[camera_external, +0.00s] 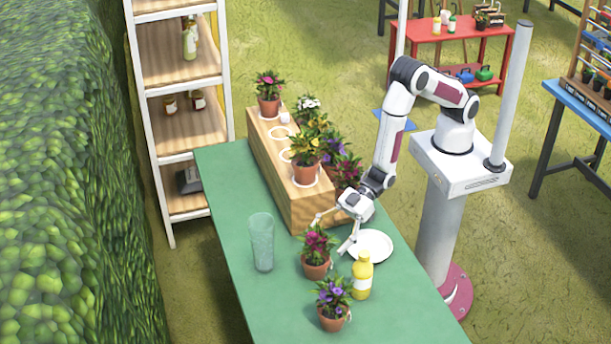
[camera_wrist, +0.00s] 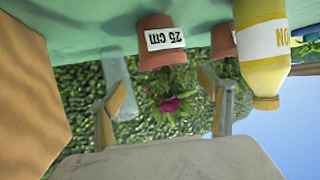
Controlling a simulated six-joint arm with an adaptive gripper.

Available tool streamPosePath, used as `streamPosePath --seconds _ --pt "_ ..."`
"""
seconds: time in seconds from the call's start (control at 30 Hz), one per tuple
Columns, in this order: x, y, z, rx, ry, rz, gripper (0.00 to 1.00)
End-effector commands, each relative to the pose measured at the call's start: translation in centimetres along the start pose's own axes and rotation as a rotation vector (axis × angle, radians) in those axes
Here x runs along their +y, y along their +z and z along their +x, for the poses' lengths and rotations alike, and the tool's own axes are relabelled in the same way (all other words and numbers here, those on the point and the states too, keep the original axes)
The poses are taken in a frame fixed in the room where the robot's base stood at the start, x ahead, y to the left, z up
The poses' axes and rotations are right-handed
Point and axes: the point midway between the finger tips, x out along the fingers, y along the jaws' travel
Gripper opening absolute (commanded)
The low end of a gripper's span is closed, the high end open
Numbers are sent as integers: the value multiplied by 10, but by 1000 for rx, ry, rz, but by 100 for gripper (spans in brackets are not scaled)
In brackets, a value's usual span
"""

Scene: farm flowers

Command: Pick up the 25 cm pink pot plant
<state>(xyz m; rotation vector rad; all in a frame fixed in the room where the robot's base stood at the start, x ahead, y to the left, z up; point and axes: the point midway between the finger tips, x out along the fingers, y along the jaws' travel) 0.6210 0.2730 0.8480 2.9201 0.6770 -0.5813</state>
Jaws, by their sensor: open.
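The pink pot plant (camera_external: 316,252) stands upright on the green table, with magenta flowers in a terracotta pot. In the wrist view, which is upside down, its pot (camera_wrist: 154,22) bears a white "25 cm" label, and its leaves and pink flower (camera_wrist: 172,104) show between the fingers. My gripper (camera_external: 331,233) is open and empty just beside this plant, its fingers spread either side of it. In the wrist view the two fingers (camera_wrist: 165,82) flank the plant; I cannot tell whether they touch its leaves.
A yellow bottle (camera_external: 362,276) and a purple-flowered pot (camera_external: 333,304) stand close by. A white plate (camera_external: 371,246) lies beside my gripper. A clear glass (camera_external: 262,242) stands to the left. A wooden stand (camera_external: 296,205) with several potted plants lies behind. The green table (camera_external: 232,200) is free at left.

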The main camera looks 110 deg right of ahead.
Motion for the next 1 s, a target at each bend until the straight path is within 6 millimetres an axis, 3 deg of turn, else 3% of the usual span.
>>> streamPosePath --seconds 0.2,0.73,1.0 --pt "-1 0 13 1 0 0 79" --pt "-2 2 19 0 0 0 79" --pt "-7 9 40 1 -1 -1 79"
